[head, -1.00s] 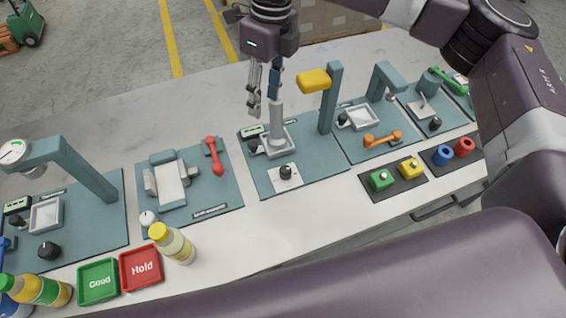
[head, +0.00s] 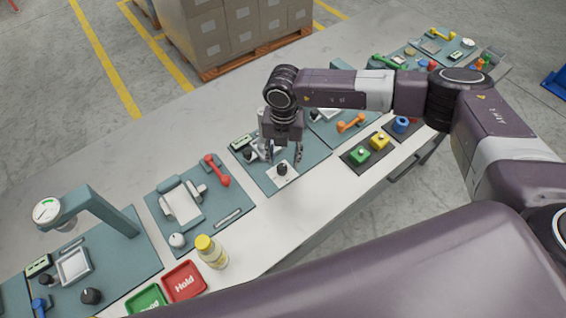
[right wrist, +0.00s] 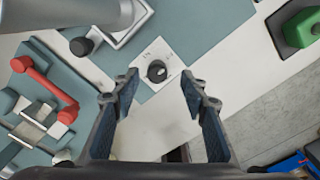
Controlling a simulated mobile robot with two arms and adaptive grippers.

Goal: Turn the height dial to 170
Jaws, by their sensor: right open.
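A black dial (head: 282,170) sits on a white square plate on the teal station mat in front of my right arm. I take it for the height dial, but its markings are too small to read. In the right wrist view the dial (right wrist: 157,71) shows a light pointer mark on its top. My right gripper (head: 283,158) points down over the dial, open and empty. In the right wrist view its fingertips (right wrist: 158,84) stand apart on either side of the dial's line, not visibly touching it. My left gripper is out of view.
A grey column and tray of the same station stand behind the dial. A red lever (head: 217,170) lies to the left, and green (head: 359,155) and yellow (head: 380,141) buttons to the right. A bottle (head: 211,252) and a red Hold tray (head: 184,281) are nearer the front.

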